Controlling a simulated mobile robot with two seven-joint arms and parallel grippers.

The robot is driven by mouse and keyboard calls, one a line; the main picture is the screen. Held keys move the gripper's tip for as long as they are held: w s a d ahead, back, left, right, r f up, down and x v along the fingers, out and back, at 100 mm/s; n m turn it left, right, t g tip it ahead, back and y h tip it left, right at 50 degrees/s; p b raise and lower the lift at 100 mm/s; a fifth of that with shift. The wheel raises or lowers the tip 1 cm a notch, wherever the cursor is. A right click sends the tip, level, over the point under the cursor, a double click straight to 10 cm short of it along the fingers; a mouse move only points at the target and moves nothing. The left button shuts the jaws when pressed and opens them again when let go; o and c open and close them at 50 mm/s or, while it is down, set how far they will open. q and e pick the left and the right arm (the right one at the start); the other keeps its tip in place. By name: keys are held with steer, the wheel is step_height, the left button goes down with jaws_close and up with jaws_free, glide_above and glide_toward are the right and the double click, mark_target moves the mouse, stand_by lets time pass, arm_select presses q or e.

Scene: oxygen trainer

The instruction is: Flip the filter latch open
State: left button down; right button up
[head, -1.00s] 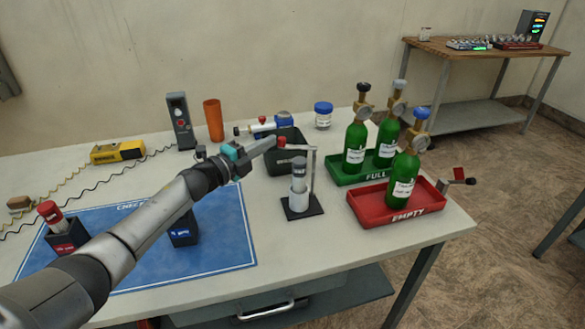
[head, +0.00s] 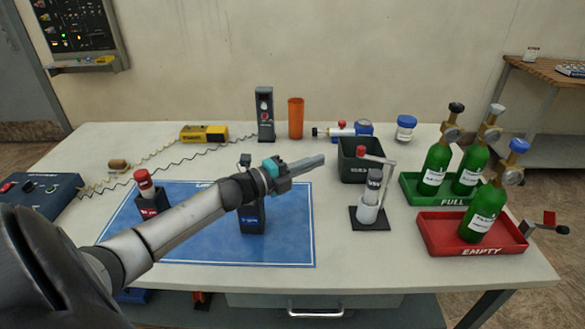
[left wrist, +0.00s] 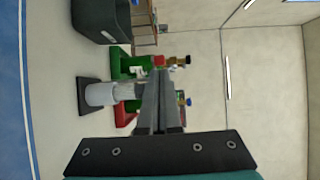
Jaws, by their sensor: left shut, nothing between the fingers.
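The filter stand is a pale and grey upright cylinder (head: 370,192) on a black square base, right of the blue mat. A thin grey latch arm (head: 378,158) with a red knob (head: 361,151) reaches over its top from a post on the right. My left gripper (head: 319,160) is shut and empty, left of the red knob at about its height in the picture, with a visible gap. In the left wrist view, the shut fingers (left wrist: 160,100) partly cover the filter; its pale cylinder (left wrist: 100,94) lies left of them. My right gripper is not in view.
A black bin (head: 358,165) stands behind the filter. A green tray (head: 412,192) and a red tray (head: 437,236) with green bottles are to the right.

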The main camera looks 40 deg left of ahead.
arm_select(q)
steer(key=shift+p+v, duration=0.3)
steer(key=shift+v, duration=2.55)
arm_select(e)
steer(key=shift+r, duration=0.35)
